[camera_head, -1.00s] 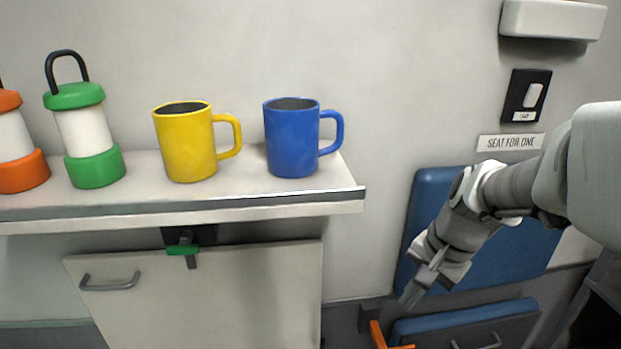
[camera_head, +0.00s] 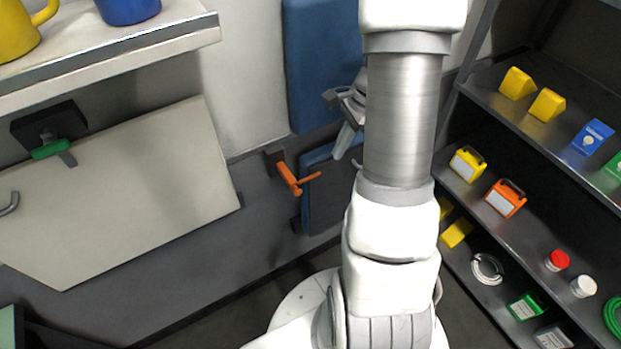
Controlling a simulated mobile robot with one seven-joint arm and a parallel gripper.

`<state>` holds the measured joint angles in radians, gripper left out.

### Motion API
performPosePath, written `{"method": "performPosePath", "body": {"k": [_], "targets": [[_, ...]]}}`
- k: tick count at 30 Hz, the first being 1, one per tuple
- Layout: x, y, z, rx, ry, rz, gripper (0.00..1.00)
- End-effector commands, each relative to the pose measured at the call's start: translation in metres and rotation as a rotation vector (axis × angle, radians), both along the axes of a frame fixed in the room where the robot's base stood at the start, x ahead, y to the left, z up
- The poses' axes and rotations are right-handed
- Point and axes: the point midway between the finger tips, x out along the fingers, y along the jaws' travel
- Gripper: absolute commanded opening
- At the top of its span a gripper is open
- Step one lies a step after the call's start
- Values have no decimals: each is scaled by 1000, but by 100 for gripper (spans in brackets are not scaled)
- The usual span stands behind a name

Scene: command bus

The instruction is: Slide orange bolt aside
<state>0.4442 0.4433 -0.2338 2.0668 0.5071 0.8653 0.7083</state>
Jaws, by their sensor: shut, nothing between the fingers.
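The orange bolt (camera_head: 289,178) is a small orange bar with a thin orange handle pointing right. It sits in a dark bracket low on the grey wall, at the left edge of the blue folding seat (camera_head: 325,168). My gripper (camera_head: 341,153) is up and to the right of the bolt, apart from it, with its fingers pointing down in front of the blue seat. The fingers look closed and hold nothing. My own arm hides part of the gripper and much of the seat.
A pale cabinet door (camera_head: 120,195) with a green latch (camera_head: 50,149) hangs left, under a counter (camera_head: 110,45) with a yellow mug (camera_head: 17,30) and a blue mug (camera_head: 128,10). A dark shelf unit (camera_head: 478,210) with several small items stands right.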

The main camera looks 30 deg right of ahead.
Motion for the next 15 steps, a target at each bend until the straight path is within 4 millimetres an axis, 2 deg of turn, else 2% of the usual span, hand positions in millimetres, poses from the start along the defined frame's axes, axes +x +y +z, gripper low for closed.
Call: {"method": "performPosePath", "body": {"k": [5,15], "targets": [[1,4,-11,1,0,1,0],[3,25,-76,3,5,3,0]]}}
